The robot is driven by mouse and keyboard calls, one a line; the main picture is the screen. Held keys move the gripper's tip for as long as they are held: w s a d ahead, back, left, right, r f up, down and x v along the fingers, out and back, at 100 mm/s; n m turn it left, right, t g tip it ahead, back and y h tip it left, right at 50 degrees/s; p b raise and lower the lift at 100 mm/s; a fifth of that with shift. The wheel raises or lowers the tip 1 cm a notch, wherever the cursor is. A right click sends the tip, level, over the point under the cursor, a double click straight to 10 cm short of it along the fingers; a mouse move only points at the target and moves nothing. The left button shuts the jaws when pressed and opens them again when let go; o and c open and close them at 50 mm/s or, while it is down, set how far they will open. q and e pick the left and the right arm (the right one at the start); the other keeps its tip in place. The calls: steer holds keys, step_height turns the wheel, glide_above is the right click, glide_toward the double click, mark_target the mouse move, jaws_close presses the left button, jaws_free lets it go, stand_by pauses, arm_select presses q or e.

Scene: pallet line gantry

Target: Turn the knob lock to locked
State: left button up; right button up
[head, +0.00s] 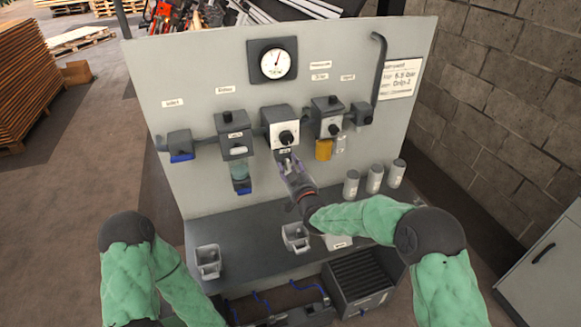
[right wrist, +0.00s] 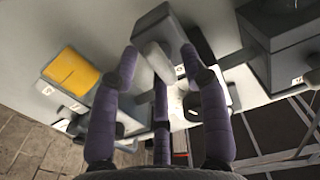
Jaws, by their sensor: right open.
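A grey regulator unit (head: 281,123) with a white face sits at the middle of the upright panel, under the round gauge (head: 273,63). A black knob (head: 286,138) is on its face. My right gripper (head: 288,164) is just below this unit, with its purple fingers pointing up at it. In the right wrist view the open fingers (right wrist: 158,62) stand on either side of a pale grey piece (right wrist: 156,60); I cannot tell whether they touch it. The lock's setting cannot be read. My left arm shows at lower left, but its gripper is out of view.
A unit with a clear bowl (head: 239,170) is left of my gripper, and one with a yellow bowl (head: 323,150) is right. Several grey cylinders (head: 374,179) stand on the bench at right. Small bins (head: 208,262) sit at the front.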

steer(key=shift+w, duration=0.1)
steer(key=shift+c, duration=0.2)
jaws_close()
steer(key=n+b, duration=0.3)
steer(key=n, duration=0.1)
steer(key=shift+a+f+b, duration=0.1)
steer(key=shift+a+b, duration=0.05)
steer(key=shift+b, duration=0.2)
steer(key=n+b, duration=0.2)
steer(key=n, duration=0.1)
steer(key=shift+n, duration=0.3)
steer(key=n, duration=0.2)
steer(key=n+b, duration=0.1)
steer(key=n, duration=0.1)
steer(key=shift+a+n, duration=0.2)
steer(key=shift+n, duration=0.1)
steer(key=n, duration=0.5)
steer(key=shift+a+n, duration=0.1)
steer(key=shift+n, duration=0.3)
